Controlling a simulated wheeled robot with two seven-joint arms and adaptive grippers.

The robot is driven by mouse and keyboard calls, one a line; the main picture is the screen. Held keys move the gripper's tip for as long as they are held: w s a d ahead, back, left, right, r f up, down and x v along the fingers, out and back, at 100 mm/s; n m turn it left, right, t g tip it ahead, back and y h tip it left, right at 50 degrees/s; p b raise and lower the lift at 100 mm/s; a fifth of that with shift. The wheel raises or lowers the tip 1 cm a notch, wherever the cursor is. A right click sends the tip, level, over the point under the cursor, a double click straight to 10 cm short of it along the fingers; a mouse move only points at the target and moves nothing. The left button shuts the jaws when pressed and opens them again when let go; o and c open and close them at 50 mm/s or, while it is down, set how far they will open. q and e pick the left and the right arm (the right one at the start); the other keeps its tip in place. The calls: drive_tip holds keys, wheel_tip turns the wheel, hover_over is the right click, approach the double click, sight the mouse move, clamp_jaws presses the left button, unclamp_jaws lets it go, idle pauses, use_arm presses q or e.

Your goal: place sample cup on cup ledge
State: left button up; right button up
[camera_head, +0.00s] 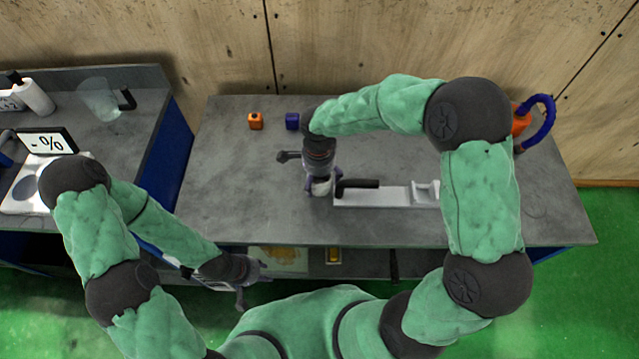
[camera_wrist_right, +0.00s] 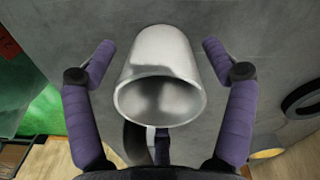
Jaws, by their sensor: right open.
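A silvery metal sample cup (camera_wrist_right: 160,75) is between the two purple-padded fingers of my right gripper (camera_wrist_right: 160,85), its open mouth towards the wrist camera. The fingers are spread, with a visible gap on each side of the cup. In the head view my right gripper (camera_head: 321,187) is low over the grey table, and a small pale part of the cup shows there. A long white fixture (camera_head: 385,197) with a black bar and a raised right end lies just right of it; I cannot tell which part is the cup ledge. My left gripper (camera_head: 240,296) hangs before the table's front edge, its fingers unclear.
An orange device with a blue hose (camera_head: 541,122) is at the back right. A scale display (camera_head: 47,141) is on the left bench. The table's left part is clear.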

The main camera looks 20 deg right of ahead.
drive_tip(key=shift+f, duration=0.3)
drive_tip(key=c, duration=1.4)
drive_tip(key=shift+r, duration=0.1)
